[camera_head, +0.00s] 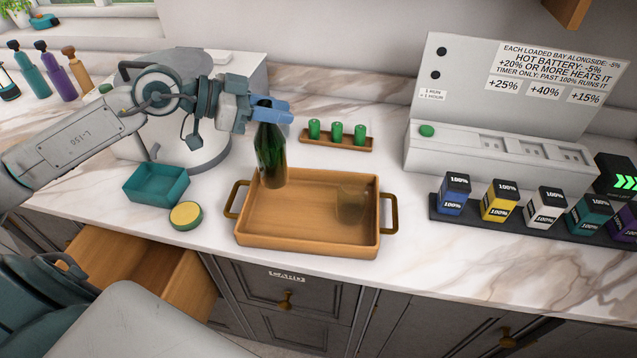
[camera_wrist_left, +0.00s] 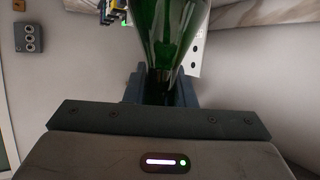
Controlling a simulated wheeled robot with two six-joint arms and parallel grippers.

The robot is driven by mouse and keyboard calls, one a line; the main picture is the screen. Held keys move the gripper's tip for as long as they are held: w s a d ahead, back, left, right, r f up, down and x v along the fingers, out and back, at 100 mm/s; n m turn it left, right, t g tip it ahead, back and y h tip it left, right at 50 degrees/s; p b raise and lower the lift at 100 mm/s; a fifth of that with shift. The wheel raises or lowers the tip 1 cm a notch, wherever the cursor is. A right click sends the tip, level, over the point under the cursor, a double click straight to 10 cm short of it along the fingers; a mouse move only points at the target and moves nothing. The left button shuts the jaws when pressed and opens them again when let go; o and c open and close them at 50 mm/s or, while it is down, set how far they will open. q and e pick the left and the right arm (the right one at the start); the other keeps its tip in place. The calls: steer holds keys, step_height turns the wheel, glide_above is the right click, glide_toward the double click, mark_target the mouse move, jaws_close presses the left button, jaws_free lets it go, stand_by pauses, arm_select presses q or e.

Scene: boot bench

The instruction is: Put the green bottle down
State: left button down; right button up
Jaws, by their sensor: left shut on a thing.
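My left gripper (camera_head: 272,112) is shut on the neck of the green bottle (camera_head: 271,155) in the head view. The bottle is upright, its lower end over the back left part of the wooden tray (camera_head: 300,238). I cannot tell whether its base touches the tray floor. In the left wrist view the green bottle (camera_wrist_left: 170,35) stands between the fingers of the left gripper (camera_wrist_left: 163,88). A clear glass (camera_head: 352,203) stands in the right part of the tray. My right gripper is not in view.
A teal box (camera_head: 157,186) and a round yellow-topped tin (camera_head: 186,215) are left of the tray. A white charging station (camera_head: 495,150) and several battery packs (camera_head: 498,205) are right. An open drawer (camera_head: 150,265) is below.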

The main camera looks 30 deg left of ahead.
mark_target(277, 154)
arm_select(q)
steer(key=f, duration=0.1)
steer(key=s+f, duration=0.1)
steer(key=f, duration=0.1)
steer(key=f+p, duration=0.1)
steer(key=shift+s+f, duration=0.2)
steer(key=shift+s, duration=0.1)
steer(key=f, duration=0.4)
steer(key=shift+w+f+p, duration=0.25)
steer(key=shift+f+p, duration=0.05)
steer(key=shift+f, duration=0.05)
steer(key=c, duration=1.3)
jaws_free()
steer(key=shift+f, duration=0.1)
steer(key=shift+o, duration=0.5)
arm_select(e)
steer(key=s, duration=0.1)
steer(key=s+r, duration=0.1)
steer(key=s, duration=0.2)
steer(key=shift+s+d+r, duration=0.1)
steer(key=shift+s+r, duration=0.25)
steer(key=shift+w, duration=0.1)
